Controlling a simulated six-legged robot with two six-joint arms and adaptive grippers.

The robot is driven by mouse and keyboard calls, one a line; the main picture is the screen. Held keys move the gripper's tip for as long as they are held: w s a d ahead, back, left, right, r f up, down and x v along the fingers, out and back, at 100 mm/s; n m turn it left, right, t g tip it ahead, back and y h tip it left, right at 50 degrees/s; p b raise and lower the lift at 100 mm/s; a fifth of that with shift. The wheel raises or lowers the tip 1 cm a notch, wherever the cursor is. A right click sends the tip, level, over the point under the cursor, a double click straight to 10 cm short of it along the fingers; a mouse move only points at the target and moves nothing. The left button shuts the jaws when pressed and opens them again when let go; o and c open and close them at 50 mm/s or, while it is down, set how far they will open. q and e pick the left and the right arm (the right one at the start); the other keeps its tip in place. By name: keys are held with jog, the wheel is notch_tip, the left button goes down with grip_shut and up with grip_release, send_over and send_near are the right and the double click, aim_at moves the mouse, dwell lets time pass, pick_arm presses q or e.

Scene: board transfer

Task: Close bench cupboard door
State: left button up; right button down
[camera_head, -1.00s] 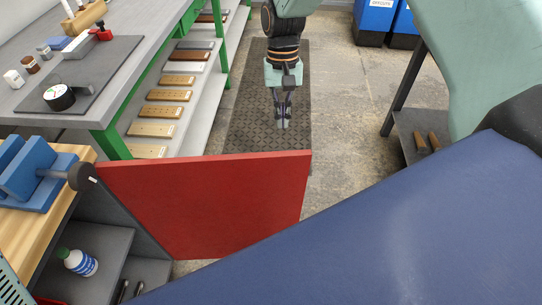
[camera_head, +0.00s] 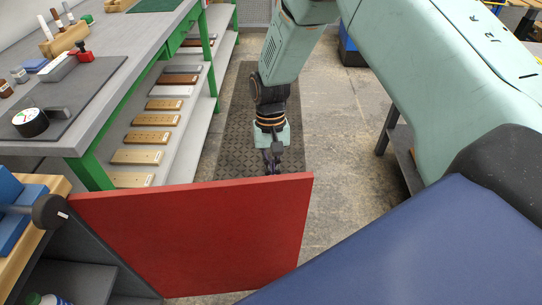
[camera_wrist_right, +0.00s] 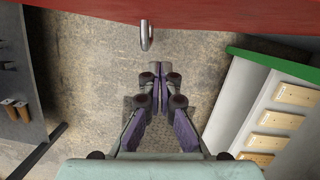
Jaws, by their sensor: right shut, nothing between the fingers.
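The red cupboard door (camera_head: 190,235) stands open in the head view, swung out from the grey bench cupboard (camera_head: 75,280) at lower left. The door's red edge (camera_wrist_right: 200,14) spans the top of the right wrist view, with a metal handle (camera_wrist_right: 146,36) hanging below it on the gripper's side. My right gripper (camera_head: 272,168) is just beyond the door's top edge near its free end, and its fingertips are partly hidden by the door. In the wrist view the right gripper (camera_wrist_right: 160,72) is shut and empty, a little short of the door and handle. My left gripper is out of view.
A green-legged bench (camera_head: 90,172) with a lower shelf of wooden boards (camera_head: 148,137) stands left of my right arm. A dark stand (camera_head: 404,155) is on the right. A dark floor mat (camera_head: 225,150) and bare floor lie between them.

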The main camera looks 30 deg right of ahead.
aim_at(274, 188)
jog(key=s, duration=0.1)
jog(key=s+a, duration=0.1)
jog(key=s, duration=0.1)
jog(key=shift+s+a+f, duration=0.35)
jog(key=shift+s+f, duration=0.05)
jog(key=shift+s, duration=0.1)
